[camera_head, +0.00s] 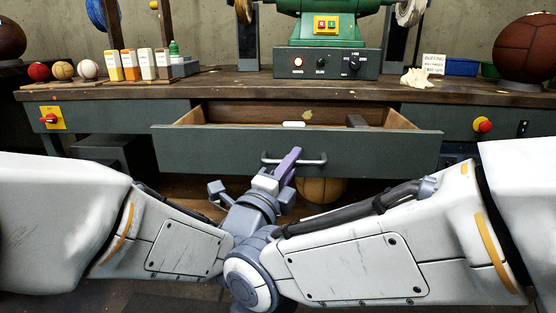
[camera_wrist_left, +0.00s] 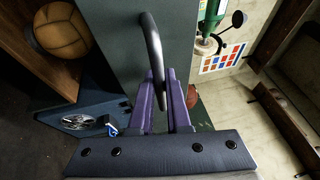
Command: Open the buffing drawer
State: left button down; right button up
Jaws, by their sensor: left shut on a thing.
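The drawer (camera_head: 200,150) under the bench is pulled out, with its wooden inside showing. Its grey-green front has a metal bar handle (camera_head: 312,160). My left gripper (camera_head: 288,163), with purple fingers, is shut on the handle. In the left wrist view, the handle (camera_wrist_left: 152,45) runs down between the two fingers (camera_wrist_left: 163,100), and the drawer front (camera_wrist_left: 115,50) lies behind it. The exact contact is partly hidden by the fingers.
The workbench (camera_head: 225,86) bears a green machine (camera_head: 320,28), a control box (camera_head: 325,64), bottles and balls. A white piece (camera_head: 293,124) lies in the drawer. A brown ball (camera_head: 320,190) sits beneath it. Red knobs (camera_head: 482,125) are on the bench front.

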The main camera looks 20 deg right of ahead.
pick_arm(q)
jog(key=shift+a, duration=0.1)
jog(key=c, duration=1.2)
grip_release()
jog(key=shift+o, duration=0.2)
jog(key=b+v, duration=0.5)
jog(key=v, duration=0.5)
jog(key=shift+s+a+f, duration=0.1)
jog(key=shift+s, duration=0.05)
